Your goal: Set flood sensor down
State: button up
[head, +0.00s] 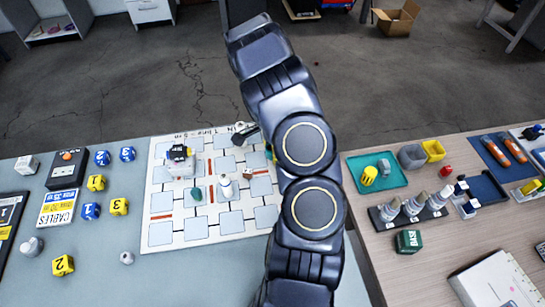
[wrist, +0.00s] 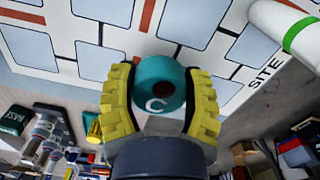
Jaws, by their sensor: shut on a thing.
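A teal rounded piece marked C (wrist: 158,88), with a dark hole in its face, sits between the two yellow ribbed fingers of my gripper (wrist: 160,78) in the wrist view. The fingers are shut on it, one on each side. I cannot tell from its look alone whether it is the flood sensor. The white board with blue-grey squares (head: 231,222) lies on the left table; it also shows behind the held piece in the wrist view (wrist: 205,48). The gap between piece and board cannot be judged. My arm hides most of the gripper in the head view.
A white device (head: 180,168), a small teal piece (head: 196,194) and a white cone-shaped piece (head: 225,187) stand on the board. Numbered cubes (head: 90,211) lie to its left. The right table holds a teal tray (head: 397,180) and a dark rack (head: 412,217). The board's lower squares look clear.

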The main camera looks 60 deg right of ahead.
jog(key=shift+d+f, duration=0.1)
jog(key=shift+f, duration=1.55)
jog(key=shift+f, duration=0.1)
jog(key=o, duration=1.1)
